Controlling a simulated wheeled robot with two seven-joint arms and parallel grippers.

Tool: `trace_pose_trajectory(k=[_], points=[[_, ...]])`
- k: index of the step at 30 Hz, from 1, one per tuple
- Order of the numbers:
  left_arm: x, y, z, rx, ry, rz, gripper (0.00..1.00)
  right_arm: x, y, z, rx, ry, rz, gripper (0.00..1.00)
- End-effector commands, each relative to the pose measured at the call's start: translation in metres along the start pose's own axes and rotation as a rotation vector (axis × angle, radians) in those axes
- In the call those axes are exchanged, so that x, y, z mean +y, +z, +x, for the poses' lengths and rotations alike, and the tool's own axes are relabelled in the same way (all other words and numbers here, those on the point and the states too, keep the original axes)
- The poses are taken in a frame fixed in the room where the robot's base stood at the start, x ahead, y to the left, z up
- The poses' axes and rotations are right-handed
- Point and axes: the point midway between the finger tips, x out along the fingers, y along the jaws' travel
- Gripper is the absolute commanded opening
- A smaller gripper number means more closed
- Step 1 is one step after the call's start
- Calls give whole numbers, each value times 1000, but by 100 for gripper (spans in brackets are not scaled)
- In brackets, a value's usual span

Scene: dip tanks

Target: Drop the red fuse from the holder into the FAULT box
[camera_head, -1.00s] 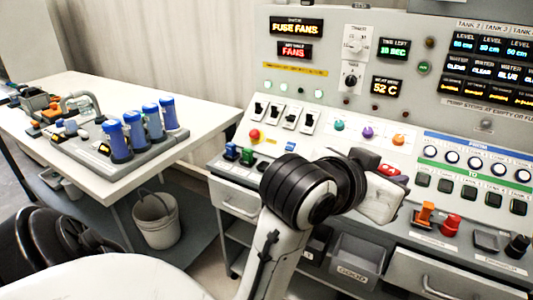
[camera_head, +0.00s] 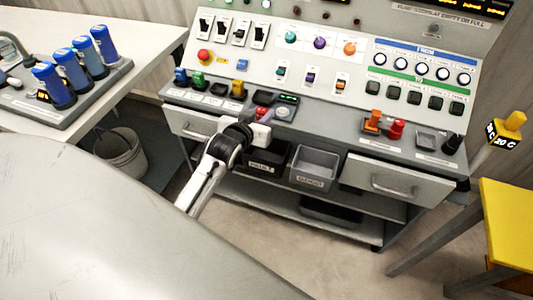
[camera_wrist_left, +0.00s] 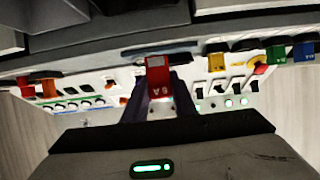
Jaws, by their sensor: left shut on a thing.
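A red fuse (camera_wrist_left: 158,76) marked 5A stands between the dark fingers of my left gripper (camera_wrist_left: 160,103) in the left wrist view. The gripper is shut on it. In the head view my left gripper (camera_head: 259,121) is at the front of the console ledge, with the red fuse (camera_head: 263,113) showing small just past it. The FAULT box (camera_head: 268,158) is a dark open bin below the ledge, just under and right of the gripper. My arm partly covers its left side. I cannot tell which part of the ledge is the holder. My right gripper is not in view.
A grey bin (camera_head: 313,167) hangs right of the FAULT box. Blue, green, black and yellow pieces line the ledge at left, with a red button (camera_head: 204,55) above. An orange piece (camera_head: 373,119) and a red piece (camera_head: 396,128) stand at right. A yellow stool (camera_head: 507,225) stands far right.

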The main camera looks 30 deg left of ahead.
Motion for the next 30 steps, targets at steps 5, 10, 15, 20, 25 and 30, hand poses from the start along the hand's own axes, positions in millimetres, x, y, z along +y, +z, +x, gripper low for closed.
trace_pose_trajectory(k=[5,10,15,20,25,30], points=[[-1,12,5,0,-1,0,2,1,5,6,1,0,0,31],[-1,30,12,2,0,0,2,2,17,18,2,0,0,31],[0,48,20,2,0,0,2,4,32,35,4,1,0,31],[0,56,23,2,1,0,2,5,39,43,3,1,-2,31],[0,56,23,2,1,0,2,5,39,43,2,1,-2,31],[0,55,23,2,1,0,31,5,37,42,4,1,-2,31]])
